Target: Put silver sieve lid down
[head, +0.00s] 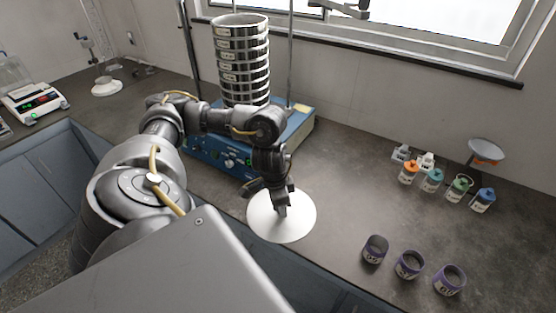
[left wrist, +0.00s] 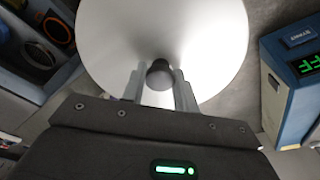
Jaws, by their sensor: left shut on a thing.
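The silver sieve lid (head: 297,222) is a pale round disc at the front edge of the bench in the head view, in front of the blue shaker. It also fills the top of the left wrist view (left wrist: 205,35), with a dark knob (left wrist: 159,75) at its middle. My left gripper (head: 281,210) is above the lid, pointing down, and its fingers (left wrist: 159,88) are shut around the knob. Whether the lid touches the bench is hard to tell. The sieve shaker (head: 220,155) is a blue box with a tall stack of silver sieves (head: 243,62) on it. My right gripper is not seen.
Purple-banded cups (head: 409,265) stand to the right of the lid near the front edge. Several small bottles with coloured caps (head: 432,180) stand farther back at right, beside a shallow dish (head: 486,151). A scale (head: 35,104) stands at far left. Bare bench lies between lid and bottles.

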